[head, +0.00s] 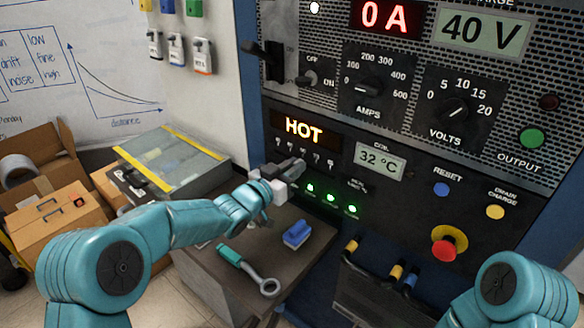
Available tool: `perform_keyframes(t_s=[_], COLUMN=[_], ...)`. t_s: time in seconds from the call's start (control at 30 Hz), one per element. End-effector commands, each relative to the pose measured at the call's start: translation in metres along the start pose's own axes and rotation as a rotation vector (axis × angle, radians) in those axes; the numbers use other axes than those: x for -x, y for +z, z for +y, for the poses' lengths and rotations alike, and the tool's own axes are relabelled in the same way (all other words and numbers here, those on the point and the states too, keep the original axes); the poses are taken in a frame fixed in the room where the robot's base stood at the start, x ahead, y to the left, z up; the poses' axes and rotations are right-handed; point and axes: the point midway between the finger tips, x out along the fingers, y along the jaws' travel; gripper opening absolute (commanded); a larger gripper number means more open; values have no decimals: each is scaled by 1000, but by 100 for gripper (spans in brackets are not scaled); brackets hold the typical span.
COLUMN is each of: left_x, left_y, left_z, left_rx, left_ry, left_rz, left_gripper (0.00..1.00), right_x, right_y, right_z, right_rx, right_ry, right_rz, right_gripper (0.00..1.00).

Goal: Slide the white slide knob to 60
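The control panel (400,150) fills the right half of the head view. My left gripper (297,166) is in front of its lower left part, under the lit HOT display (303,130). The gripper has a white body and dark fingers, small in the picture, and I cannot tell whether they are open or shut. I cannot make out a white slide knob or a scale with 60; the gripper and wrist may hide them. My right arm shows only in the lower right corner, and its gripper is out of view.
Several small toggles (318,157) and green lights (331,197) are near the gripper. A red emergency button (446,244) is further right. A case (172,158) and cardboard boxes (50,222) stand left.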

Motion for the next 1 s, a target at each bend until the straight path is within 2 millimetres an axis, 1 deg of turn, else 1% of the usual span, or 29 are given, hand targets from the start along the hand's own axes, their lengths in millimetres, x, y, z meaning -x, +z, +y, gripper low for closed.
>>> perform_keyframes(t_s=[0.03,0.07,0.37,0.47,0.57,0.67,0.8,0.9,1.0], left_x=[0,0,1,8,24,49,88,113,134], left_y=[0,0,0,0,0,1,1,1,0], left_z=[0,0,-1,-2,-2,-2,-1,-1,-1], left_rx=[0,0,0,0,-1,0,0,0,-1], left_ry=[0,0,-1,-1,-2,-4,-4,-4,-3], left_rz=[0,0,0,1,0,0,0,0,1], left_gripper=[33,42,43,43,43,43,43,43,43], right_x=[0,0,0,-2,-5,-9,-14,-17,-18], right_y=[0,0,0,0,0,0,0,0,0], right_z=[0,0,0,1,2,3,5,6,7], right_rx=[0,0,0,0,0,0,0,0,0], right_ry=[0,0,0,0,0,0,0,0,0], right_rz=[0,0,0,0,0,0,0,0,0], right_gripper=[43,43,43,43,43,43,43,43,43])
